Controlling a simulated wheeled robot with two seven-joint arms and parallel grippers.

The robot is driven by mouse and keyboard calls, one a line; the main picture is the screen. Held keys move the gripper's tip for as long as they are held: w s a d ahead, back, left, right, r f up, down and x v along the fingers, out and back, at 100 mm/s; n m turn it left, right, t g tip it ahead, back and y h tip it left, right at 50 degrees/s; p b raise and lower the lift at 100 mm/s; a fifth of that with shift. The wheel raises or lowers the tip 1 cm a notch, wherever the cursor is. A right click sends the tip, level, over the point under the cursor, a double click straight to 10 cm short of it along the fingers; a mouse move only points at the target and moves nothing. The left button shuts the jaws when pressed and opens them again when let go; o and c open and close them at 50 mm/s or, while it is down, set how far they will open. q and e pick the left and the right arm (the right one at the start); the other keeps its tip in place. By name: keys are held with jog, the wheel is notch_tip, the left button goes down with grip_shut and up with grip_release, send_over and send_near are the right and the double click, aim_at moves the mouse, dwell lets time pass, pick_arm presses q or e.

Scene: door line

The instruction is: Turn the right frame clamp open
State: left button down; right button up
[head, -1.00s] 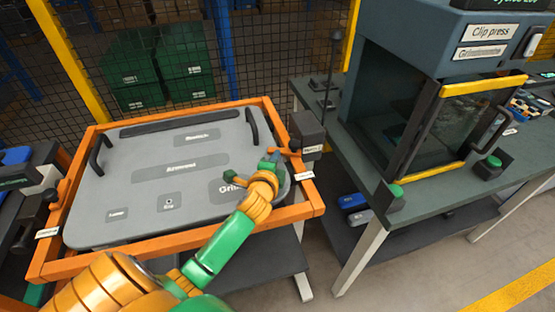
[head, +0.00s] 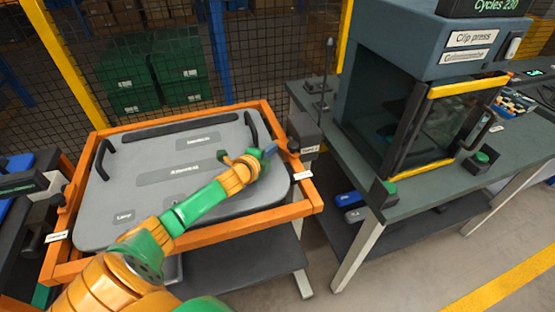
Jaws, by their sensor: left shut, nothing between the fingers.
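The orange frame (head: 230,232) holds a grey panel (head: 130,190) with two black handles. My left gripper (head: 269,152) is over the panel's right part, just left of the lever. Its fingers are shut with nothing between them and point toward the clamp. I cannot tell whether the fingertips touch the lever. The left frame clamp (head: 58,196) is at the frame's left side. My right gripper is not in view.
A clip press (head: 385,60) with a glass door stands on a green-topped bench (head: 420,190) to the right. Mesh fencing (head: 275,60) and green crates (head: 150,75) are behind the frame. The floor (head: 420,275) at lower right is clear.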

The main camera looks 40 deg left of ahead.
pick_arm(q)
jog(key=shift+w+a, duration=0.4)
jog(key=shift+w, duration=0.15)
jog(key=shift+w+a+b, duration=0.1)
jog(key=shift+w+b, duration=0.2)
jog(key=shift+w, duration=0.4)
